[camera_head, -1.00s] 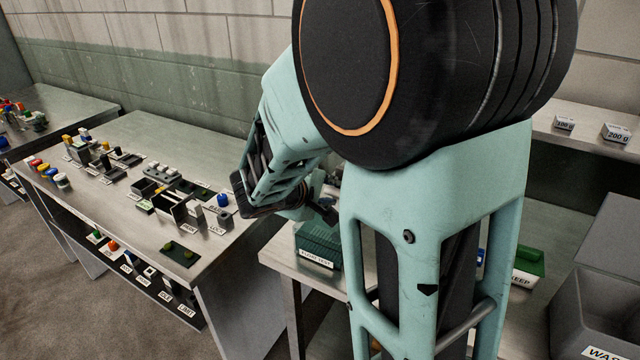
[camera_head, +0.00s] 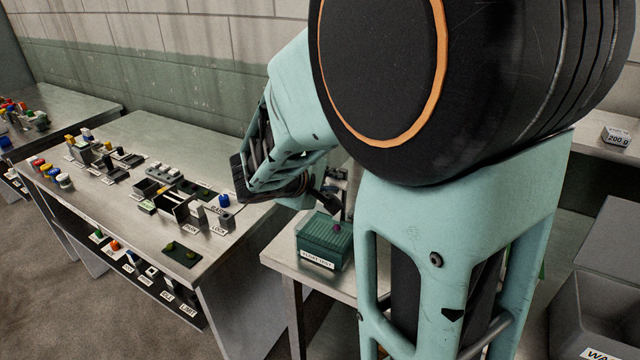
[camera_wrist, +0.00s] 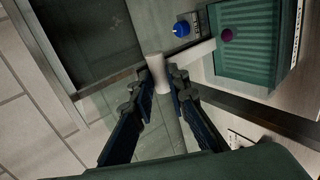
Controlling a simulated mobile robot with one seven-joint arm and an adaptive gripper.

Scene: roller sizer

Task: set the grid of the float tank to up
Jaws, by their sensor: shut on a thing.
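In the wrist view my gripper (camera_wrist: 161,84) is shut on a pale cylinder (camera_wrist: 155,66), beside the tank. A pale flat bar (camera_wrist: 193,53) runs between the cylinder and the tank's side. I cannot tell whether this bar joins the two.
A blue knob (camera_wrist: 181,29) on a labelled grey block stands close to the cylinder and tank. A long bench (camera_head: 225,262) with many small labelled fixtures is at the left. A 200 g weight (camera_head: 616,136) sits on a ledge at the right.

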